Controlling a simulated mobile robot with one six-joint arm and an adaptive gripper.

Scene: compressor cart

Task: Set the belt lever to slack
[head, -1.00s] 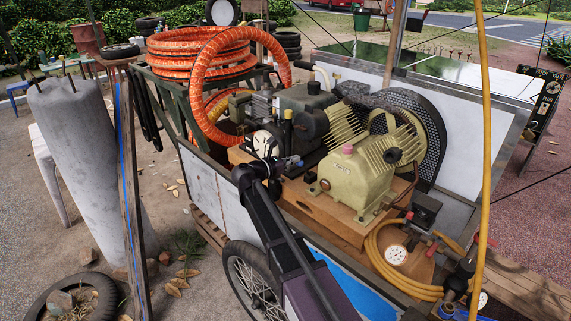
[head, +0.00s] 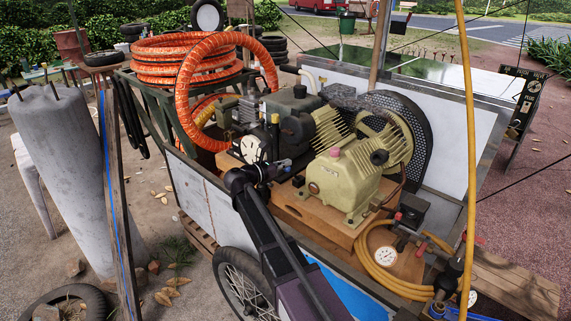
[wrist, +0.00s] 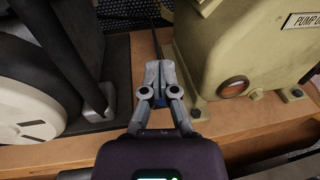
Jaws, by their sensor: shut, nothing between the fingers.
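My gripper (head: 284,165) is over the wooden base of the compressor cart, between the dark motor side and the cream pump (head: 345,182). In the wrist view its fingers (wrist: 157,68) are together and hold nothing. A thin dark upright bar (wrist: 157,40) shows just beyond the fingertips. It may be the belt lever, but I cannot tell for sure, nor whether the fingers touch it. Its lower part is hidden behind the fingers. No slack marking is readable.
The cream pump body (wrist: 232,55) stands close right of my fingers. A dark housing and pale round part (wrist: 28,100) stand close left. The belt guard (head: 415,135), orange hose (head: 185,55), yellow hose (head: 375,270) and pressure gauge (head: 386,255) surround the work area.

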